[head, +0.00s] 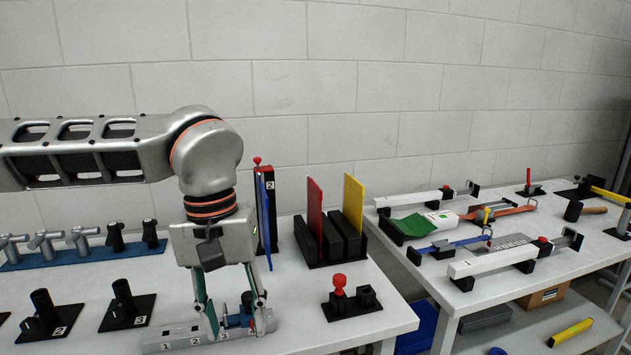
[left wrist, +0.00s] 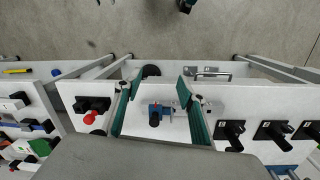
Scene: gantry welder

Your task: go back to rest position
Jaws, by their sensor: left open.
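My left gripper (head: 236,318) comes down from above over the near edge of the left table in the head view. Its two green-edged fingers are spread, one on each side of a small blue and black tool (head: 241,314) at the grey numbered block (head: 190,338). In the left wrist view the gripper (left wrist: 159,84) is open too, and the blue tool (left wrist: 158,112) shows between the fingers with a gap on both sides. Finger contact with the block cannot be told. My right gripper is not in view.
A red-topped black stand (head: 340,298) is right of the gripper. Red and yellow plates stand in a black rack (head: 325,243) behind. Black numbered holders (head: 125,305) and a blue rail (head: 80,254) of torches lie left. A second table (head: 510,262) with clamps is right.

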